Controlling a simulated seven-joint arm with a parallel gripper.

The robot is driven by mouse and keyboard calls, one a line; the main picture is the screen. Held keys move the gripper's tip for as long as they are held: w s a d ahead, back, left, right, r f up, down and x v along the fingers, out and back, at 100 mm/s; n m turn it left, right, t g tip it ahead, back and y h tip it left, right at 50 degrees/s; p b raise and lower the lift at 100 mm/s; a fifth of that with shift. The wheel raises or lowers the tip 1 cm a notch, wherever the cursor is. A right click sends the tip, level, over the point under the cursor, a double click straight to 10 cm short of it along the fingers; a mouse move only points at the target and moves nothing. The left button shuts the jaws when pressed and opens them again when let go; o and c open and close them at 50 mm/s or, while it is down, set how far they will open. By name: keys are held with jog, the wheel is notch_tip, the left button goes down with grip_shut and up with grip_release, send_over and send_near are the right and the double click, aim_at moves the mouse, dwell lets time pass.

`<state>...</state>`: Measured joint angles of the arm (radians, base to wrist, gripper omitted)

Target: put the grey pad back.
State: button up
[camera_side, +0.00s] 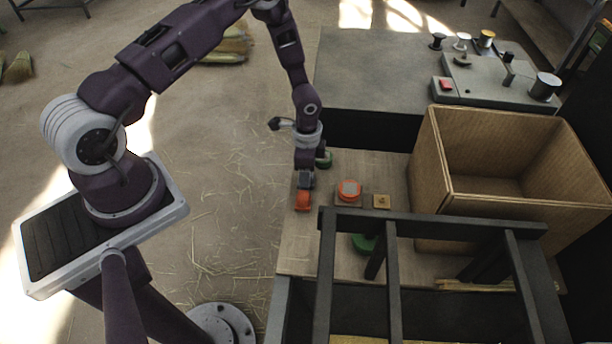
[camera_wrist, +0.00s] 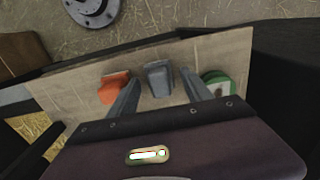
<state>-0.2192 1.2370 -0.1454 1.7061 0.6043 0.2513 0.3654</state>
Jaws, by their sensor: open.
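The grey pad (camera_wrist: 158,78) is a small grey block. It sits on the wooden board between an orange block (camera_wrist: 114,88) and a green block (camera_wrist: 218,85) in the wrist view. My gripper (camera_wrist: 160,85) is open, with one finger on each side of the pad and gaps visible between. In the side view my gripper (camera_side: 306,172) points down at the board's left part, and the pad (camera_side: 305,182) shows just below it, partly hidden. Fingertip height above the board is unclear.
A dark frame (camera_side: 430,222) stands over the board's front. An open cardboard box (camera_side: 450,200) stands right.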

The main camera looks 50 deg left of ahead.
jog(key=s+r+n+t+y, duration=0.1)
jog(key=s+r+n, duration=0.15)
jog(key=r, duration=1.45)
jog(key=s+r+n+t+y, duration=0.15)
jog(key=s+r, duration=0.25)
jog(key=r, duration=1.3)
jog(key=s+d+r+n+t+h, duration=0.1)
jog(key=s+r, duration=0.3)
jog(key=s, duration=0.4)
jog(key=s+d+r+n+t+h, duration=0.1)
jog(key=s+d+r+n, duration=0.3)
jog(key=s, duration=0.4)
jog(key=shift+s+d+t, duration=0.2)
jog(key=shift+s+t, duration=0.2)
jog(key=shift+t, duration=0.15)
